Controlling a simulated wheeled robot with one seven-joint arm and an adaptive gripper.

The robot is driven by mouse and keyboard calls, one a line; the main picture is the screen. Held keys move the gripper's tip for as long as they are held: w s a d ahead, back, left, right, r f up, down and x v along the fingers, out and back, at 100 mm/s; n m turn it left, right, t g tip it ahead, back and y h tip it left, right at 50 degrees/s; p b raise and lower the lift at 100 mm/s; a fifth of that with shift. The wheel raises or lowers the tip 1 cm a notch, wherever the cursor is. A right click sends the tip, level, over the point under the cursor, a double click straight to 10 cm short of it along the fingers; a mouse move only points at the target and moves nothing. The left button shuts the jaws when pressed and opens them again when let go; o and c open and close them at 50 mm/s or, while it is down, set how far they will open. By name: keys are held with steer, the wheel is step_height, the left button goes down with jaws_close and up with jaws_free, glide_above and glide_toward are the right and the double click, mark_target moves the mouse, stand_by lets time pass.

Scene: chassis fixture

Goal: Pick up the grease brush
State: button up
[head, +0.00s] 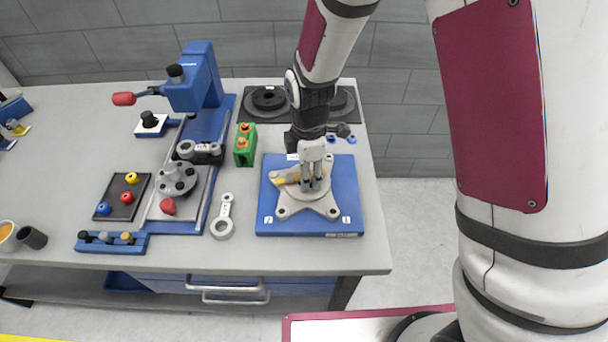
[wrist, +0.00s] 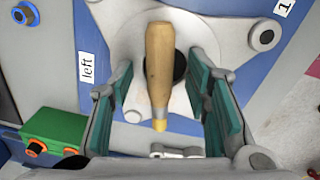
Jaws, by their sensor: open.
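The grease brush (wrist: 160,70) has a tan wooden handle with a yellow end. In the wrist view it lies between my gripper's two open fingers, apart from both. In the head view the brush (head: 287,179) lies on the grey star-shaped chassis plate (head: 328,205), partly hidden by my gripper. My gripper (head: 312,185) points down over the plate; it also shows in the wrist view (wrist: 163,115) with teal finger pads and a gap on each side of the handle. The brush's far end is hard to make out.
The plate sits on a blue fixture board (head: 350,225) near the bench's right end. A green block (head: 245,145) with orange knobs stands left of it. A grey link part (head: 223,218) lies by the board's left edge. A blue press (head: 200,80) stands farther left. Dark discs (head: 267,100) lie behind.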

jaws_close()
steer(key=shift+r, duration=0.15)
